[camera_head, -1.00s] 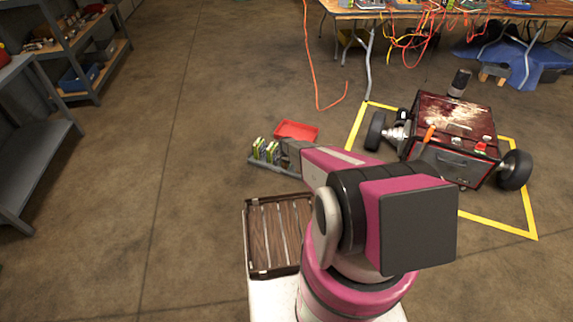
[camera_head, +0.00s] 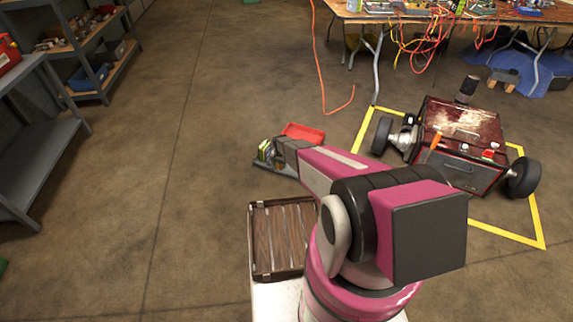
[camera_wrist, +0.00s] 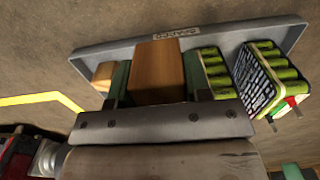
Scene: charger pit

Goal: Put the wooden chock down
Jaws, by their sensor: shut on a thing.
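In the wrist view the wooden chock (camera_wrist: 158,70) is an orange-brown block between the two greenish fingers of my gripper (camera_wrist: 157,88). My gripper is shut on it. It appears over or inside a long grey tray (camera_wrist: 115,53) with a small label on its rim; I cannot tell whether the chock touches the tray floor. A smaller wooden piece (camera_wrist: 103,74) shows left of the left finger. In the head view my gripper is at the grey tray (camera_head: 263,165), and my arm hides the chock and part of the tray.
Green battery packs (camera_wrist: 270,72) fill the tray's right part, close beside the right finger. A red bin (camera_head: 303,132) lies behind the tray. A wheeled dark red machine (camera_head: 458,145) stands inside yellow floor tape (camera_head: 512,236). Open floor lies left of the tray.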

